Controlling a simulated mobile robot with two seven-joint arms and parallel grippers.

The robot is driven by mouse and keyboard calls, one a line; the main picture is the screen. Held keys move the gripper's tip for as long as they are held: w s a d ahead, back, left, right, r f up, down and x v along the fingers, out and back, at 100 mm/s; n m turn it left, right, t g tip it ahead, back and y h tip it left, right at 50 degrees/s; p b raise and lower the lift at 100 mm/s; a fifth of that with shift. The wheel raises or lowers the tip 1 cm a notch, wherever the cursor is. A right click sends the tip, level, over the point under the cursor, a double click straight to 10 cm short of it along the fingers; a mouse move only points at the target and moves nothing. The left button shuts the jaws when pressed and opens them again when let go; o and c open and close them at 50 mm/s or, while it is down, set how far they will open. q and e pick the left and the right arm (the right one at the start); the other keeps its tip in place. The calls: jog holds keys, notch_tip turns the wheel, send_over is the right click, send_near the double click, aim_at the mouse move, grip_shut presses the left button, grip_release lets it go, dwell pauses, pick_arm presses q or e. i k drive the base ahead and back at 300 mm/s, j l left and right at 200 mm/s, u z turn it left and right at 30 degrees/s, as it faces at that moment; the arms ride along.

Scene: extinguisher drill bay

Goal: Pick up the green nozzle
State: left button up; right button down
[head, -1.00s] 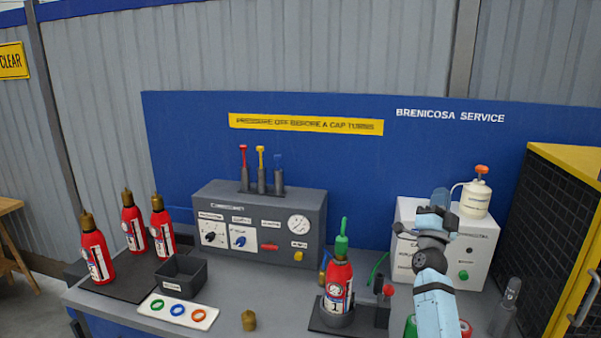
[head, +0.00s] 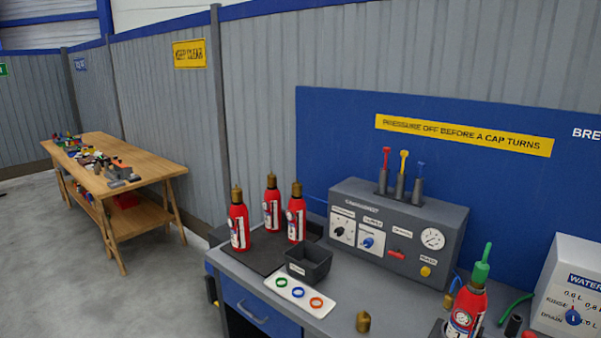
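A green nozzle (head: 482,262) with a tapered tip stands upright on top of a red extinguisher (head: 466,308) at the lower right of the head view. The extinguisher's lower end is cut off by the picture's bottom edge. Neither of my grippers is in view.
A grey console (head: 398,228) with red, yellow and blue-topped tools stands behind. Several brass-topped red extinguishers (head: 238,222) stand on a dark mat at left. A black bin (head: 309,264), a white ring card (head: 300,297) and a brass cap (head: 363,321) lie between. A wooden table (head: 160,168) stands far left.

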aim_at(481, 269)
jog(key=z, duration=1.35)
